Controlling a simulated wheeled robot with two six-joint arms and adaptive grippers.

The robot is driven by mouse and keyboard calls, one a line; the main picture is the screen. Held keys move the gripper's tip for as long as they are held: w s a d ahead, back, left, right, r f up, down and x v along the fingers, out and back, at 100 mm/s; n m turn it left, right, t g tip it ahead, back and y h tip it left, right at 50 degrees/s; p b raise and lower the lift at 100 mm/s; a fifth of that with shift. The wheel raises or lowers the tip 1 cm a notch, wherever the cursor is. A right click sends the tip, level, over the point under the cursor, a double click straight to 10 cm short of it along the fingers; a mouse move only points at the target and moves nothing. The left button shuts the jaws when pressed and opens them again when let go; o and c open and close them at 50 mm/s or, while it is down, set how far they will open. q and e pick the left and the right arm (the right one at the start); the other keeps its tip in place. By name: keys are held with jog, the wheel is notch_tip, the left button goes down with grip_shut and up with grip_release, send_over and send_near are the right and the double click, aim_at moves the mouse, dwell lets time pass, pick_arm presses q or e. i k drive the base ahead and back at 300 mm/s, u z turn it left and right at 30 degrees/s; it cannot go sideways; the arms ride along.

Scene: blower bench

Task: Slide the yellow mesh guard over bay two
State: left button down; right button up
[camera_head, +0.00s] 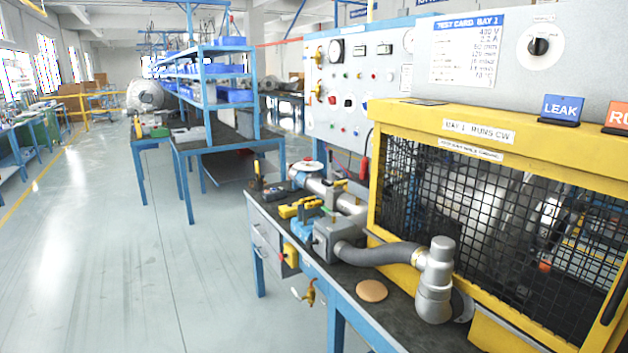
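The yellow-framed mesh guard (412,204) fills the right side of the view. Its black wire mesh shows silvery machine parts behind it, partly hidden and hard to make out. A label on its top beam (480,131) reads "BAY 1 RUNS CW". A black bar-shaped handle (617,290) is on the frame at the right edge. The guard's right end is cut off by the picture. I see no label for bay two. Neither of my grippers is in view.
A grey elbow pipe (435,280) and hose stand before the guard on the dark bench. A tan disc (371,290) lies beside them. A blue vise (306,228) and yellow tools sit farther left. A control panel (352,75) rises behind. The floor at left is clear.

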aim_at(615, 304)
jog(key=z, duration=0.2)
jog(key=i, duration=1.05)
jog(key=z, duration=0.6)
